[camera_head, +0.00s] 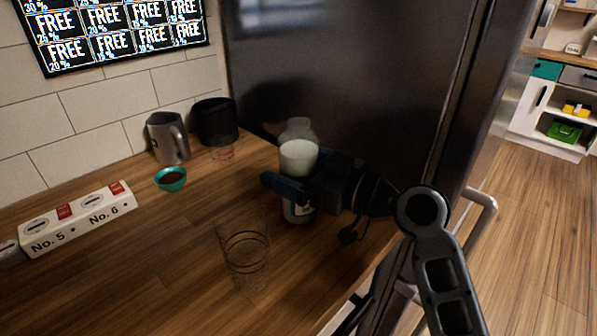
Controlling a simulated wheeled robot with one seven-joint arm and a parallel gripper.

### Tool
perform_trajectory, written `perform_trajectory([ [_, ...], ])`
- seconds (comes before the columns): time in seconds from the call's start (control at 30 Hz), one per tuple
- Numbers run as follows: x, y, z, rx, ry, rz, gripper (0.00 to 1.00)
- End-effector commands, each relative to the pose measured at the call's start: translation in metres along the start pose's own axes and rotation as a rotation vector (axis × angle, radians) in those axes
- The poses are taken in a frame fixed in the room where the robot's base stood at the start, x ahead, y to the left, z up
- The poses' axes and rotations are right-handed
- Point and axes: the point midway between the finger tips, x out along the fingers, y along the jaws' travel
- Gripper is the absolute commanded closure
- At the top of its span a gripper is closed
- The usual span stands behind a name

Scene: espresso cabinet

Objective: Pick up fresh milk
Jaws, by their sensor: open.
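The fresh milk is a clear bottle with white milk inside (299,158). It stands upright on the wooden counter, close to the dark fridge. My gripper (296,188) reaches in from the right at the bottle's middle. Its jaws are open, and one dark blue finger crosses in front of or beside the bottle on the left. The bottle's middle is hidden by the gripper, and its labelled lower part shows below. I cannot tell whether the fingers touch the glass.
An empty clear glass (246,258) stands on the counter (130,270) in front. A metal pitcher (168,138), a teal bowl (171,179) and a dark-topped container (215,121) stand at the back left. A numbered white box (80,218) lies left. The dark fridge (345,90) rises behind.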

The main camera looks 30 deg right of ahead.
Motion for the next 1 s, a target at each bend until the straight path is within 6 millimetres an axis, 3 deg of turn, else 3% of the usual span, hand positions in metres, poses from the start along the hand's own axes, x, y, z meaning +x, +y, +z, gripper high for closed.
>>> perform_trajectory([
  [0.13, 0.0111, -0.0002, 0.0001, 0.001, -0.001, 0.000, 0.00],
  [0.37, 0.0118, -0.0002, 0.0006, 0.000, -0.001, 0.000, 0.00],
  [1.0, 0.0115, -0.0003, 0.0005, 0.000, -0.001, 0.000, 0.61],
])
